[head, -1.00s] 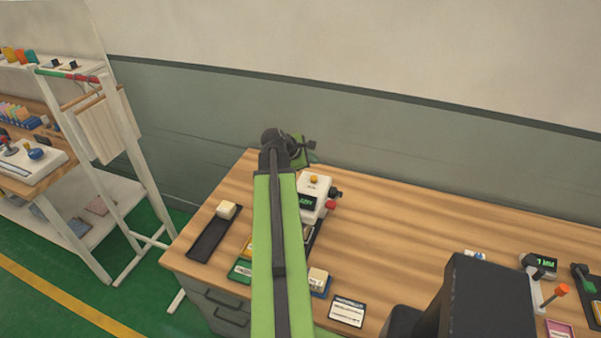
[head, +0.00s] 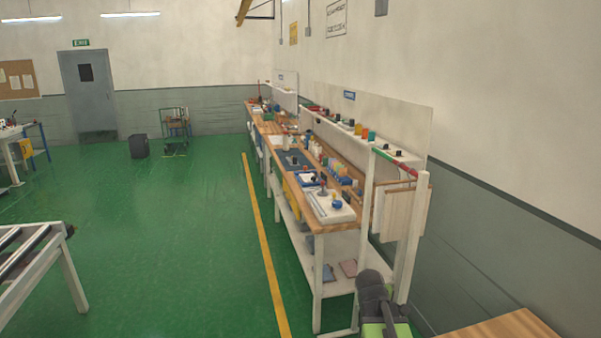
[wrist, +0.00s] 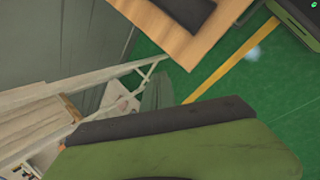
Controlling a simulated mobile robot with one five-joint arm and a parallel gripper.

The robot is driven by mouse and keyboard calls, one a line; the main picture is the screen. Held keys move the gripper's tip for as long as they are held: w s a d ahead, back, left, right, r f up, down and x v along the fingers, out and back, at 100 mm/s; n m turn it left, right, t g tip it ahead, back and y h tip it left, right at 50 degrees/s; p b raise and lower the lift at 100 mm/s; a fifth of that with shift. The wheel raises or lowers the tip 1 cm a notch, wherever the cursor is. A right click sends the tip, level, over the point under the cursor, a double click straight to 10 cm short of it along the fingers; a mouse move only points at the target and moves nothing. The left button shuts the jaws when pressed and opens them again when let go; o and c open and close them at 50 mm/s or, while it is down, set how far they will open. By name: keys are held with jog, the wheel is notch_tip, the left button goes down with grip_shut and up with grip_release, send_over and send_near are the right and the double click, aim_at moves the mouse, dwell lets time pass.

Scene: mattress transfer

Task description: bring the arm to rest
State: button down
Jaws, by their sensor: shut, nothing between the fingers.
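My gripper (wrist: 165,122) fills the lower part of the wrist view as a green body with a dark grey edge. It is shut and I see nothing held in it. In the head view only a dark rounded joint and a bit of green of my arm (head: 374,292) show at the bottom, right of the middle. The gripper itself cannot be made out there. In the wrist view a wooden tabletop (wrist: 185,35) with a dark tray (wrist: 188,10) lies beyond the gripper.
A white-framed workbench (head: 318,238) with tools stands along the right wall, beside a white rack (head: 412,235). A wooden table corner (head: 505,328) shows at the lower right. A roller table (head: 40,265) stands at the left. Green floor (head: 170,240) between is clear.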

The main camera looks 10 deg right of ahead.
jog(key=s+a+f+m+g+y, duration=0.1)
jog(key=s+a+m, duration=0.1)
jog(key=a, duration=0.5)
jog(key=s+a+f+m+g+y, duration=0.1)
jog(key=a+m, duration=0.3)
jog(key=a, duration=0.4)
jog(key=s+a+f+m+y, duration=0.1)
jog(key=s+a+m+y, duration=0.2)
jog(key=a, duration=0.4)
jog(key=shift+s+a+f+m+g, duration=0.25)
jog(key=shift+s+a+m+g, duration=0.15)
jog(key=shift+s+m, duration=0.1)
